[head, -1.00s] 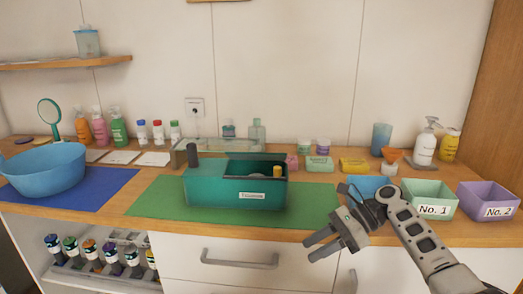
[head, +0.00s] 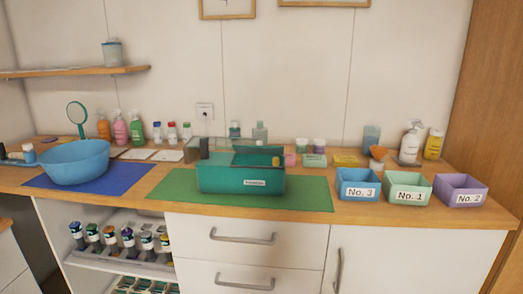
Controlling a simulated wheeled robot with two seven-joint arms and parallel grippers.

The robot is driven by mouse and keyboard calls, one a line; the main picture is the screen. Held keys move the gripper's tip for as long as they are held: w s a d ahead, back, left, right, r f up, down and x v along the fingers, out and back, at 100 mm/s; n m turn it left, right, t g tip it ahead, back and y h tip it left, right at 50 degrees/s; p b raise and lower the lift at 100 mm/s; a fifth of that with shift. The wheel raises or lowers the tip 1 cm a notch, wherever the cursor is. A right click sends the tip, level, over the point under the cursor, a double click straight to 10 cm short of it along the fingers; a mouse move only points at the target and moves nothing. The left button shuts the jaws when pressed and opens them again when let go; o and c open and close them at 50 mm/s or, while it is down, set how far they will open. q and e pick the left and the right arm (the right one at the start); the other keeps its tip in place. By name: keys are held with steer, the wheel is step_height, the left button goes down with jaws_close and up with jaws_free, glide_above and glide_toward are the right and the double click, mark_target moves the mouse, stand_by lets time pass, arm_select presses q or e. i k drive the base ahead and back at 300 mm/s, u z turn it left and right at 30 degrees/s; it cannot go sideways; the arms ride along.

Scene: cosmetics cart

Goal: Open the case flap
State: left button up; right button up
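The teal case (head: 225,180) stands upright on the green mat (head: 315,194) in the middle of the counter, in the head view. A white label is on its front at the right. A dark teal flap (head: 258,159) shows on the right part of its top; I cannot tell for sure whether it is lifted. A yellow piece shows at the right end. Neither of my grippers is in view.
Blue (head: 357,184), green (head: 407,189) and purple (head: 460,190) labelled bins stand right of the mat. A blue basin (head: 75,163) stands on a blue mat at left. Bottles and jars line the back. The green mat is bare around the case.

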mark_target(258, 149)
steer(key=z, duration=1.65)
steer(key=i, duration=0.85)
steer(key=u, duration=1.95)
